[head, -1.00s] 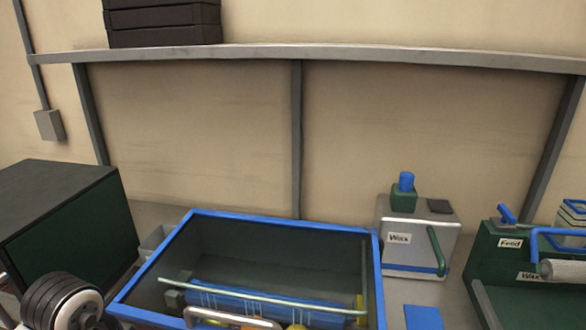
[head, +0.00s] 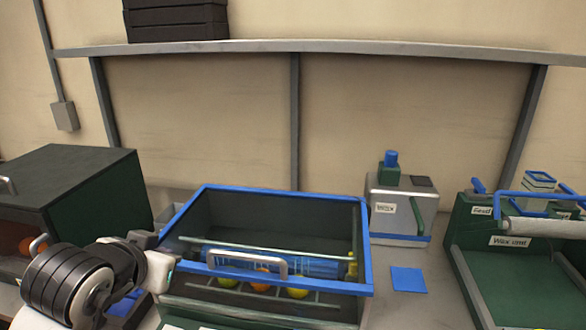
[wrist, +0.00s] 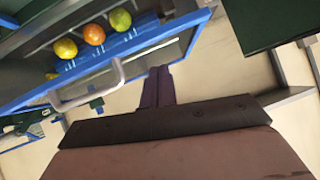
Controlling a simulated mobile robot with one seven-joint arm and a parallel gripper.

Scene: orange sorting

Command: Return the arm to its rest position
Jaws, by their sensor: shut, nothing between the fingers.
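My gripper (wrist: 160,72) shows in the wrist view as two dark fingers closed together, with nothing between them. The fingers are beside the blue-rimmed bin (wrist: 190,22) and its pale handle (wrist: 88,92). In the head view my arm (head: 75,285) is at the lower left, left of the same bin (head: 290,195). I cannot clearly make out the fingertips there. A green fruit (head: 229,281), an orange fruit (head: 260,279) and a yellow fruit (head: 298,292) sit in a row at the bin's front.
A dark green open-fronted box (head: 75,175) stands left of the bin, close to my arm, with an orange fruit (head: 26,245) inside. A wax machine (head: 400,210) and a green feed unit (head: 520,250) stand right. A blue pad (head: 408,279) lies on the counter.

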